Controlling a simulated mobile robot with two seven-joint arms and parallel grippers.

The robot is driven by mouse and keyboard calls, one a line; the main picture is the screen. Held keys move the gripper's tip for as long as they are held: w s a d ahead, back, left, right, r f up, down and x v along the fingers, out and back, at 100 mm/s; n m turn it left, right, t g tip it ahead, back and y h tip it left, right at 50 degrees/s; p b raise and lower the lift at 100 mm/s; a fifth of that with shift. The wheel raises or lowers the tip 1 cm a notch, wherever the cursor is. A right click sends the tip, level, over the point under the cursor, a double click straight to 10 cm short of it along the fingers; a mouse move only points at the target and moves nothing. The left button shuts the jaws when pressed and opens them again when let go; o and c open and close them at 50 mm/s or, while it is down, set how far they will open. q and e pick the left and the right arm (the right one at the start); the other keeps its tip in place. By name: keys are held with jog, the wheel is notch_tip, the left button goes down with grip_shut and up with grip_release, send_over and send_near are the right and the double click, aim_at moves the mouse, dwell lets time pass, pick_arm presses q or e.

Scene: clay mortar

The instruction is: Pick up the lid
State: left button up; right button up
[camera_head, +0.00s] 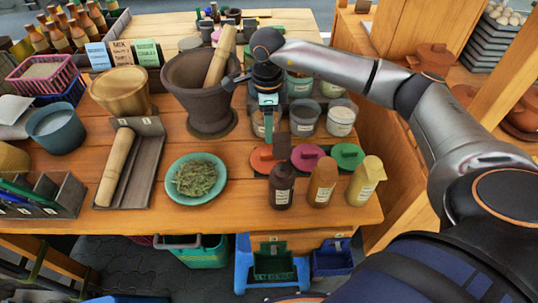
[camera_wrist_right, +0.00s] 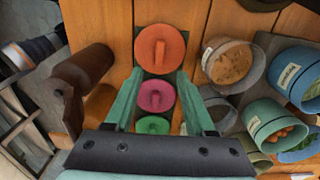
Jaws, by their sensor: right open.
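Three lids with bar handles lie in a row: an orange lid (camera_head: 264,160), a pink lid (camera_head: 307,157) and a green lid (camera_head: 347,156). In the right wrist view the orange lid (camera_wrist_right: 172,42) is beyond the fingertips, the pink lid (camera_wrist_right: 157,96) is between the fingers, and the green lid (camera_wrist_right: 152,126) is nearest the palm. My right gripper (camera_wrist_right: 157,76) is open and empty, pointing down above the lid row. In the head view the right gripper (camera_head: 268,128) is close above the orange lid, partly covering it. My left gripper is out of view.
Jars (camera_head: 303,120) stand in rows behind the lids. Bottles, including a dark one (camera_head: 281,190), stand in front. A mortar (camera_head: 200,90) with a pestle (camera_head: 220,58) and a teal plate of herbs (camera_head: 190,190) are to the left. Bare wood (camera_head: 238,160) lies between plate and lids.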

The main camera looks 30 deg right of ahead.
aim_at(268, 153)
notch_tip(268, 153, down, 10)
jog(key=shift+r+p, duration=0.15)
jog(key=shift+p, duration=0.3)
grip_shut()
dwell(0.4)
